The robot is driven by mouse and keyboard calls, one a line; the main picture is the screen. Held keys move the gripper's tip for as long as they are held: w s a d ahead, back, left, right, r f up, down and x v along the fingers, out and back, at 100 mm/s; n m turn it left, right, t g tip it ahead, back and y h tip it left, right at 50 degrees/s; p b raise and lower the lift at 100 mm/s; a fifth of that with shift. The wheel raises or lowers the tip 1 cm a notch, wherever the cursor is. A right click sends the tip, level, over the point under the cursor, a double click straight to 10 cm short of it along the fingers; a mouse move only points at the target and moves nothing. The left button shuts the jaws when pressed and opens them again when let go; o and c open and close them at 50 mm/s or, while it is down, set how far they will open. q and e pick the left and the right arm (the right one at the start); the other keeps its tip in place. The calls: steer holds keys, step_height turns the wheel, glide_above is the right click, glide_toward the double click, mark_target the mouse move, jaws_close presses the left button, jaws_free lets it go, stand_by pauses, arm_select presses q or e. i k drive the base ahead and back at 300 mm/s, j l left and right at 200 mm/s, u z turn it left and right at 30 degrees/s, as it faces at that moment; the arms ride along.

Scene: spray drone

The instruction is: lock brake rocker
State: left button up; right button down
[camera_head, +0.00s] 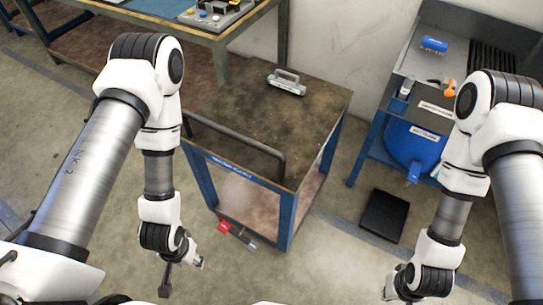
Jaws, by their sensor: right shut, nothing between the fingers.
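The brake rocker (237,234) shows low at the front of the blue-framed cart (288,215), near the floor. It has a red part at its left and a dark and grey part running to its right. Its tilt is too small to tell. My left gripper (183,277) hangs to the left of the rocker and in front of it, apart from it. Its fingers are too small to read. My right gripper (388,292) is at the bottom edge, well to the right of the cart. It is shut and empty, and touches nothing I can see.
The cart's top (315,105) carries a grey handled block (287,83), and a dark push bar (235,141) runs along its front. A black flat pad (384,215) lies on the floor at right. A blue workbench (363,150) stands beyond it. Floor before the cart is clear.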

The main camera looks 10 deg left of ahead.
mark_target(225, 226)
steer(key=k+l+u, duration=0.2)
steer(key=u, duration=0.2)
steer(key=k+u, duration=0.45)
steer(key=i+l, duration=0.05)
